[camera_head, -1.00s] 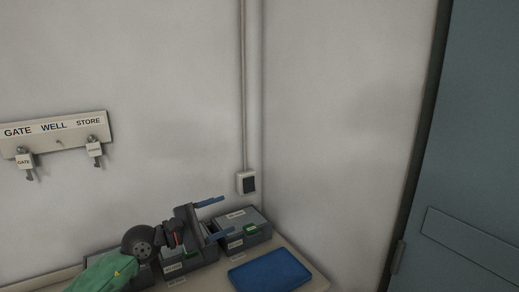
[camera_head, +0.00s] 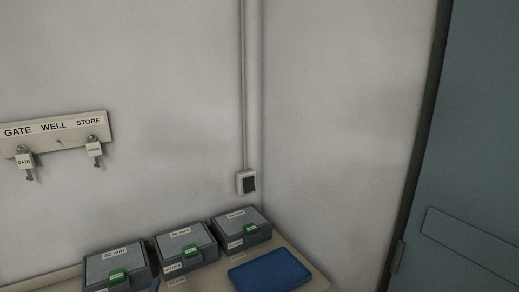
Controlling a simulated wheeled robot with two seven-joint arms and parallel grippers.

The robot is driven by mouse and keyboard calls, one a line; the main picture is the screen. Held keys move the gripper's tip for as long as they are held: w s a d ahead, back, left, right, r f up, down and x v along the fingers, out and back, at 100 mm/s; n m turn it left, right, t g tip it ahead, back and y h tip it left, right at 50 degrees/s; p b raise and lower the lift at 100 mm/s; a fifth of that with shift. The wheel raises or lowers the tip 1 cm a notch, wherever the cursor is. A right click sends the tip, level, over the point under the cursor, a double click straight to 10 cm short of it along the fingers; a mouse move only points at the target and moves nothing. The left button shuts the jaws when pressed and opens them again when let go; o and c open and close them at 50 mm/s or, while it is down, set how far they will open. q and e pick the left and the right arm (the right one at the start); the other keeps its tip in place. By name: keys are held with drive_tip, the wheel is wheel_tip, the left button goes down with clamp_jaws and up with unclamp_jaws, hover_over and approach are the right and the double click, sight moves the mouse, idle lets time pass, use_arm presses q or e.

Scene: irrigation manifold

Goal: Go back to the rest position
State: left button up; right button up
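Neither of my grippers clearly shows in the head view. A small blue piece (camera_head: 154,285) shows at the bottom edge beside the left box; it is too cut off to tell what it is. Three grey lidded boxes with green latches stand in a row on the bench: the left box (camera_head: 103,268), the middle box (camera_head: 179,245) and the right box (camera_head: 234,221). Their lids look shut.
A blue tray (camera_head: 270,270) lies empty on the bench (camera_head: 312,284). A key board (camera_head: 55,137) on the wall reads GATE, WELL, STORE; tagged keys hang under GATE and STORE, and the WELL hook is bare. A wall switch (camera_head: 246,182) and a blue-grey door (camera_head: 480,150) are at right.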

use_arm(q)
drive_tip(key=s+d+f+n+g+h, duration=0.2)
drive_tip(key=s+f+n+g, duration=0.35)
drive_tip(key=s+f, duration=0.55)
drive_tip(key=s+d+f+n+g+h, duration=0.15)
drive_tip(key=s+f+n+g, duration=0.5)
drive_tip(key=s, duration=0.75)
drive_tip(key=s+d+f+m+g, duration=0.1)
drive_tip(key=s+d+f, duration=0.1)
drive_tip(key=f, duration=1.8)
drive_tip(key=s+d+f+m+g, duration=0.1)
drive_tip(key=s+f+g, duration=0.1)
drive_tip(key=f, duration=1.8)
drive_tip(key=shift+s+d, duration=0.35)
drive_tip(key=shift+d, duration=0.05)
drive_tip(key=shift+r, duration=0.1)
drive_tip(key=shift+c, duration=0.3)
